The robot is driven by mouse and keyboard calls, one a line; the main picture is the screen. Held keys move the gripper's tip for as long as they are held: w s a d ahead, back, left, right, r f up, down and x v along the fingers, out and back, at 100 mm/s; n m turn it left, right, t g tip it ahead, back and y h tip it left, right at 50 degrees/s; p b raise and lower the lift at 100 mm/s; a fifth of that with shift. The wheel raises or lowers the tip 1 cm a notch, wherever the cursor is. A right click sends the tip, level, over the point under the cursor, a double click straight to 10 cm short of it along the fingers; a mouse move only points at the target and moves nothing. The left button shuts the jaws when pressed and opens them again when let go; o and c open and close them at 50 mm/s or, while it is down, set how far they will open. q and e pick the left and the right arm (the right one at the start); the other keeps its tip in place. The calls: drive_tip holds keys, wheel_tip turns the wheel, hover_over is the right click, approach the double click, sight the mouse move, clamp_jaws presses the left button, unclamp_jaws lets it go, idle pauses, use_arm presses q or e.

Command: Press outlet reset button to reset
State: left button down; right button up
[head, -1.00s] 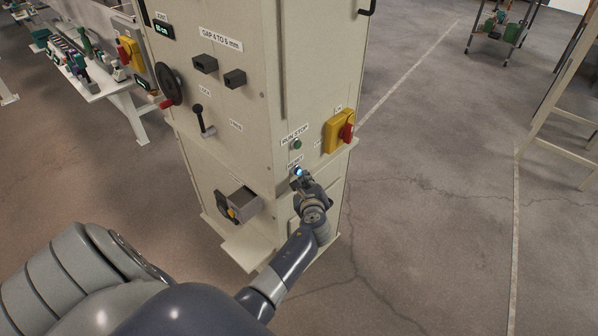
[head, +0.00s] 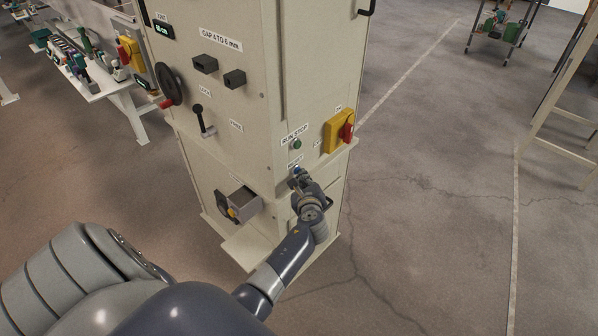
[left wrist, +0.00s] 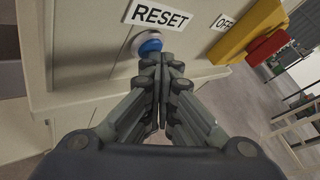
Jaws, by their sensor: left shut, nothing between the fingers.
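The blue reset button (head: 296,169) sits on the beige cabinet's narrow face, below the RESET label. In the left wrist view the button (left wrist: 150,46) is a blue cap in a pale ring, its lower part hidden by my fingertips. My left gripper (head: 299,180) is shut and empty, with its tips just below and in front of the button. In the left wrist view its fingertips (left wrist: 161,60) overlap the button's lower right edge; I cannot tell whether they touch it. The button looks unlit. My right gripper is not in view.
A green button (head: 297,144) under a RUN STOP label is just above. A yellow switch box with a red handle (head: 339,131) juts out to the upper right.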

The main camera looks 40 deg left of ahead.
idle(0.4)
use_arm(q)
drive_tip(key=shift+s+d, duration=0.1)
drive_tip(key=shift+d, duration=0.7)
drive_tip(key=d, duration=0.5)
drive_tip(key=shift+s, duration=0.2)
idle(0.5)
